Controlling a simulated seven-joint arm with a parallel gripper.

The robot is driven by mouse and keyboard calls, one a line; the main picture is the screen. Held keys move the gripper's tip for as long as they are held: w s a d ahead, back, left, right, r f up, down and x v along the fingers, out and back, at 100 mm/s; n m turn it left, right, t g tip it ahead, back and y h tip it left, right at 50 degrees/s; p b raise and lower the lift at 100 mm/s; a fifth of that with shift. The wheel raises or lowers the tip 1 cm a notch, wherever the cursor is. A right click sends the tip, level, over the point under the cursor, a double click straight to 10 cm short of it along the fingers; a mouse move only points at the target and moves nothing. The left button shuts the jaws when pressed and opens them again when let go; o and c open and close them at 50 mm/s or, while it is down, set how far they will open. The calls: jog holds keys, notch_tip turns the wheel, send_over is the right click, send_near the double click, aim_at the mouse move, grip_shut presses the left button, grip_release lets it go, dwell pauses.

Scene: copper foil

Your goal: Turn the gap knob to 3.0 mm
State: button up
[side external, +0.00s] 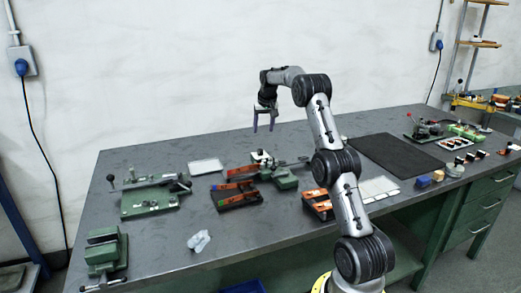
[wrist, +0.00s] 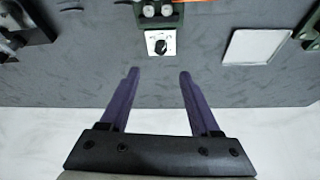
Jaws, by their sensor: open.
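The gap knob (wrist: 161,46) is a small black knob with a light pointer on a white dial plate (wrist: 151,51), at the top middle of the wrist view. The plate is attached to a green device with metal round parts (wrist: 158,9). The scale marks are too small to read. In the side view my gripper (side external: 264,116) hangs high above the back of the bench, fingers down, clear of everything.
A pale tray (wrist: 256,46) lies right of the dial in the wrist view; it also shows in the side view (side external: 205,166). Green fixtures (side external: 153,197) and an orange-and-black holder (side external: 237,197) stand nearby. A black mat (side external: 395,152) lies right. The wall is close behind.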

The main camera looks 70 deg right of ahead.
aim_at(260, 150)
jog(key=x, duration=1.2)
jog(key=shift+f, duration=0.4)
jog(key=shift+a, duration=0.1)
grip_shut()
